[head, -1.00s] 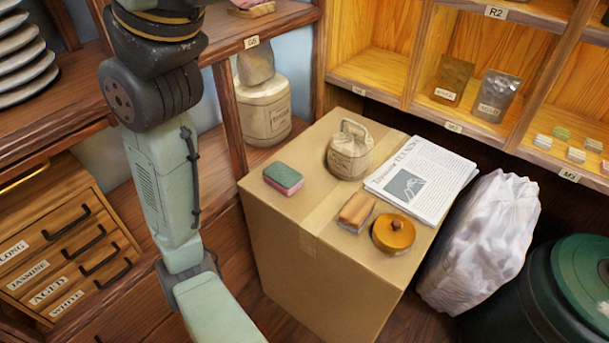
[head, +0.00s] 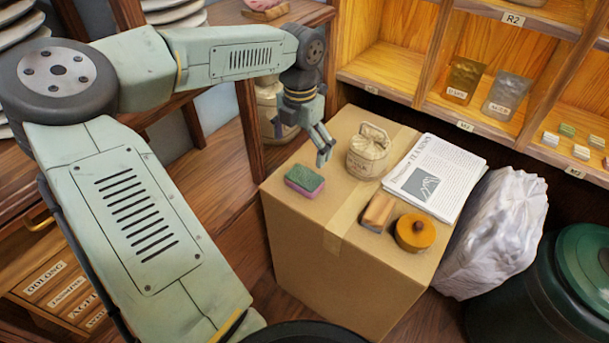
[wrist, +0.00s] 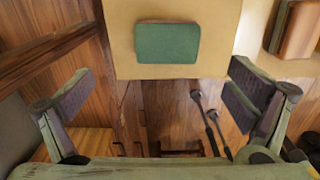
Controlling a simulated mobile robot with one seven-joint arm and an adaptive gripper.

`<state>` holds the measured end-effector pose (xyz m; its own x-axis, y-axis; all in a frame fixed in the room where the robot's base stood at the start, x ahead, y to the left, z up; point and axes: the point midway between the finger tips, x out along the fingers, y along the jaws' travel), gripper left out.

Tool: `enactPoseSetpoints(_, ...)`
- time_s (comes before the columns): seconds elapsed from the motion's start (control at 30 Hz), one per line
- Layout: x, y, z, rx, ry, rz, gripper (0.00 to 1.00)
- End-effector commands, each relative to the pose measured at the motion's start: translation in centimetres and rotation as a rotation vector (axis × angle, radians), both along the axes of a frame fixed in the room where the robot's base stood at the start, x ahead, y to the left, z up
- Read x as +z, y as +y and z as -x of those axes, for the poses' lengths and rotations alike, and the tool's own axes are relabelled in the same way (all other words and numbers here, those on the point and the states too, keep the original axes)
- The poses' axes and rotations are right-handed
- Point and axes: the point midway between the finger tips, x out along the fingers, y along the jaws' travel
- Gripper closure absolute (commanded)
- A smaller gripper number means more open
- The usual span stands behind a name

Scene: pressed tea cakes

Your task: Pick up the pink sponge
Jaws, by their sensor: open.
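The sponge (head: 305,181) lies flat near the left edge of the cardboard box's top. Its upper face is green and its lower layer is pink. In the wrist view its green face (wrist: 167,43) shows at the top, centred between the fingers and beyond their tips. My gripper (head: 322,154) is open and empty, in the air beside the sponge, up and right of it in the head view. Both fingers are spread wide in the wrist view (wrist: 157,92). Nothing is between them, and they appear apart from the sponge.
A white bag (head: 492,235) stands right of the box. Shelves (head: 400,98) rise behind.

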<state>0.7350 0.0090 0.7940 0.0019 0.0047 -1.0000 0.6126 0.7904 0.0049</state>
Motion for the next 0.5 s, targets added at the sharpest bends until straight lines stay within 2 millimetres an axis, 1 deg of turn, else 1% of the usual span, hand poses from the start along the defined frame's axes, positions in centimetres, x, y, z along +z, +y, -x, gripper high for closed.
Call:
enactPoseSetpoints(0.1, -2.0, -0.1, 0.1, -0.004, 0.004, 0.001, 0.02)
enactPoseSetpoints(0.2, -3.4, -0.2, 0.1, -0.003, 0.003, 0.003, 0.02)
enactPoseSetpoints(0.3, -4.4, -0.2, 0.2, -0.003, 0.004, 0.003, 0.02)
enactPoseSetpoints(0.43, -5.2, -0.4, 0.2, -0.005, 0.003, 0.004, 0.02)
enactPoseSetpoints(0.5, -6.0, -0.7, 0.4, -0.006, 0.005, 0.005, 0.02)
